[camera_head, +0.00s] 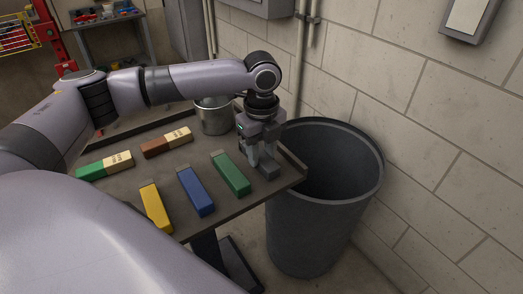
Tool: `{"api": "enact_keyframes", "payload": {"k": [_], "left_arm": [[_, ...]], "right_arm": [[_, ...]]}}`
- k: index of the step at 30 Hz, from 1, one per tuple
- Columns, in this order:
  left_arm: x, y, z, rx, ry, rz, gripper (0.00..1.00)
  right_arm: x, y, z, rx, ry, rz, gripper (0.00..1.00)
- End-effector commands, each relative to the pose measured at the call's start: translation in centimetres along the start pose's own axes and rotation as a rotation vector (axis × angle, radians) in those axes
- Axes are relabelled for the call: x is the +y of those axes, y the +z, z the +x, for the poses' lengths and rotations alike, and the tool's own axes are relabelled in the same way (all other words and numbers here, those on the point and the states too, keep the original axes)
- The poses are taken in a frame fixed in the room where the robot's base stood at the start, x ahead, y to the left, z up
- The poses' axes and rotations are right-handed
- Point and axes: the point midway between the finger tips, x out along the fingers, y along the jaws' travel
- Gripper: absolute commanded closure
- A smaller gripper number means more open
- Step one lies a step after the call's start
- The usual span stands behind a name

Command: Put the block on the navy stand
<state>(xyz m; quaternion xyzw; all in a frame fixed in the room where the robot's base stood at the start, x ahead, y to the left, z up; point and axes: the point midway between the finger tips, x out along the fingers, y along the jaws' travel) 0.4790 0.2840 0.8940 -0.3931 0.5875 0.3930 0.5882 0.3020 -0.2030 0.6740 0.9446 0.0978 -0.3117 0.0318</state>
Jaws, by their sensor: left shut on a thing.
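My left gripper (258,150) points down over the right end of the dark tray table. It is shut on a small grey block (268,172), which shows between and below the fingers; the fingers hide part of it. I cannot tell whether the block touches the tabletop. A blue bar (195,191) with a grey end lies on the table to the left of the gripper. No stand that is clearly navy can be made out. My right gripper is not in view.
A green bar (230,172) lies close left of the gripper, a yellow bar (155,207) further left. Behind are a green-and-cream block (104,165), a brown-and-cream block (166,142) and a metal pot (214,117). A large grey bin (320,222) stands right of the table (239,203).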

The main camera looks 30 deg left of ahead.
Motion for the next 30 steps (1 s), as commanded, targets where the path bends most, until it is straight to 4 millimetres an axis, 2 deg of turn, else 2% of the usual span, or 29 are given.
{"api": "enact_keyframes", "payload": {"k": [2,3,5,14,17,20,30], "left_arm": [[0.0,0.0,0.0,0.0,-0.001,0.0,0.95],[0.0,0.0,0.1,0.0,0.0,0.0,0.54],[0.0,0.0,0.1,0.0,-0.001,0.0,0.39],[0.0,0.0,0.0,0.0,-0.001,0.0,0.39],[-0.1,0.0,-0.7,0.0,-0.002,0.0,0.39],[-0.1,0.0,-2.3,-0.001,-0.004,0.0,0.39],[-0.1,0.0,-9.4,0.0,-0.004,0.0,0.39]], "right_arm": [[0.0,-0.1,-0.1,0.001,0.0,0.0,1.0],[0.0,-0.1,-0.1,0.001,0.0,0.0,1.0],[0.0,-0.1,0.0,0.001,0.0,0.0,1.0],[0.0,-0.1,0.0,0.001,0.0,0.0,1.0],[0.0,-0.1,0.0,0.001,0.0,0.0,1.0],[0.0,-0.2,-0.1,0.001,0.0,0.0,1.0],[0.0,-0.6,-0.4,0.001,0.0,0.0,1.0]]}}
